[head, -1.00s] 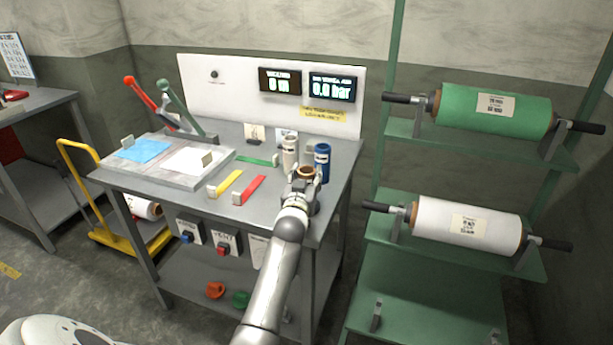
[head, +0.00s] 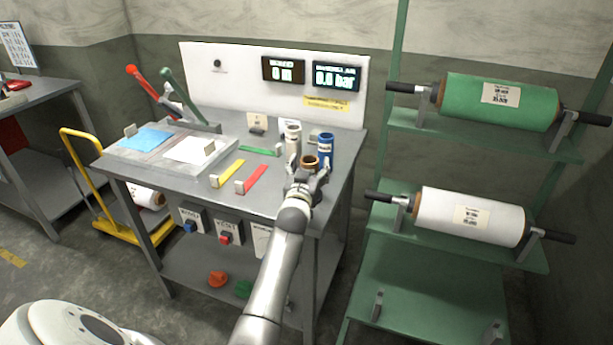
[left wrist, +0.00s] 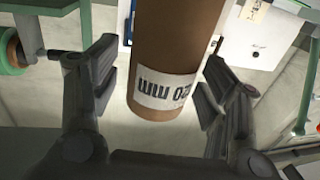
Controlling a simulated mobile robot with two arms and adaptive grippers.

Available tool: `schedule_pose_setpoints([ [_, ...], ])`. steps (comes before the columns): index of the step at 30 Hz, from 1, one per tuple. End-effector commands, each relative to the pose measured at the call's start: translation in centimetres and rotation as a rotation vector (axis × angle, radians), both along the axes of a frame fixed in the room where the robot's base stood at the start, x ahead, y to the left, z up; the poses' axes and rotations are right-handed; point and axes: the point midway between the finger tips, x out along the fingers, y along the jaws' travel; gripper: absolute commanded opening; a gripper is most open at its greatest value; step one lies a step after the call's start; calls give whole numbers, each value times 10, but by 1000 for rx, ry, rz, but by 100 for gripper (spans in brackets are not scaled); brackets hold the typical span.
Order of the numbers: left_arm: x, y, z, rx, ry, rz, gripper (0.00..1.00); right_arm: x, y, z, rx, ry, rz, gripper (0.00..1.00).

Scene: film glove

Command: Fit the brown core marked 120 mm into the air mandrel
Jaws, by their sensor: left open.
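The brown core (head: 310,162) stands upright at the right front of the grey workbench, beside a white core (head: 292,141) and a blue core (head: 325,147). My left gripper (head: 307,184) is at the brown core and is open. In the left wrist view, the brown core (left wrist: 178,45) rises between the spread fingers of my left gripper (left wrist: 165,108), with gaps on both sides. Its white label shows upside down and ends in "20 mm"; the rest is turned away. I cannot make out the air mandrel for certain. My right gripper is not in view.
The workbench (head: 205,186) carries red (head: 257,178) and yellow (head: 231,172) strips and two levers. A green rack (head: 460,283) at the right holds a green roll (head: 500,101) and a white roll (head: 468,217) on shafts. A yellow cart (head: 127,237) stands left.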

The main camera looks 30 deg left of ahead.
Motion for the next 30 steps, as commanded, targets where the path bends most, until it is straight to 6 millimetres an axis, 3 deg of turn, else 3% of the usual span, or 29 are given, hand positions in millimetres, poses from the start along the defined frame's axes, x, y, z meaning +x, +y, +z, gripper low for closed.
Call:
schedule_pose_setpoints([
  [5,-18,-8,-1,-1,1,-1,69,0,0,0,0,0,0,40],
  [18,-87,-38,-1,-2,1,0,69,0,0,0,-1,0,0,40],
  [24,-104,-46,-1,-2,2,0,69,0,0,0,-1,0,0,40],
  [30,-108,-47,0,0,1,0,69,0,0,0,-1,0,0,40],
])
